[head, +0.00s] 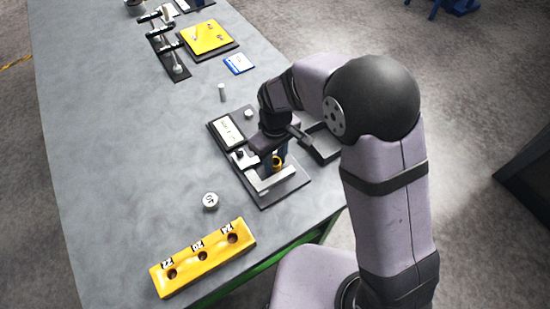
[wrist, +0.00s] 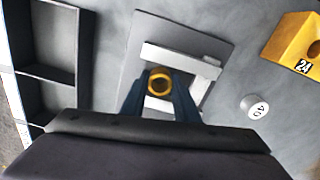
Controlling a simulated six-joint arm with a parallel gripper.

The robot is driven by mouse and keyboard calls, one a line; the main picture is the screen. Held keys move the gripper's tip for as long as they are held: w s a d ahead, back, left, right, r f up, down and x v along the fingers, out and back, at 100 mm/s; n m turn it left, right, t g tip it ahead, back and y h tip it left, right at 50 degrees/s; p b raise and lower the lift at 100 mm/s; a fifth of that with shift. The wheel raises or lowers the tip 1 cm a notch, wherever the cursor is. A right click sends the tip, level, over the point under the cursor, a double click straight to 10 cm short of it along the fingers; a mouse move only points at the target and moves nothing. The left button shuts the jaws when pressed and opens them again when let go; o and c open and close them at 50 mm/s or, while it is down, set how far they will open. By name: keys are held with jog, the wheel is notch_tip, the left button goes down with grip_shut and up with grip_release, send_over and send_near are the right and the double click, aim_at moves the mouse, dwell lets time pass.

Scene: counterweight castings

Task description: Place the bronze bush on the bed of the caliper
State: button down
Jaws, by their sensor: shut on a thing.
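The bronze bush (head: 277,163) is a golden ring-shaped piece, and its open top faces the camera in the wrist view (wrist: 159,74). My gripper (wrist: 158,84) is shut on it, with one blue-grey finger on each side. The caliper (head: 272,183) is a light grey metal frame on a dark base plate; its long bar (wrist: 180,58) lies just beyond the bush in the wrist view. The bush is over the caliper's inner area. I cannot tell whether it touches the bed, as my fingers and the bush hide part of it.
A white round weight marked 40 (head: 210,201) stands left of the caliper. A yellow block with holes (head: 203,258) lies near the front edge. A dark open tray (head: 322,156) is right of the caliper. A small upright cylinder (head: 222,92) stands behind. The left table is clear.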

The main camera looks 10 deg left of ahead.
aim_at(275, 162)
jog(key=shift+f, duration=0.2)
jog(key=c, duration=1.4)
grip_release()
jog(key=shift+r, duration=0.1)
notch_tip(275, 162, up, 12)
jog(key=shift+r+b, duration=0.15)
jog(key=shift+b, duration=1)
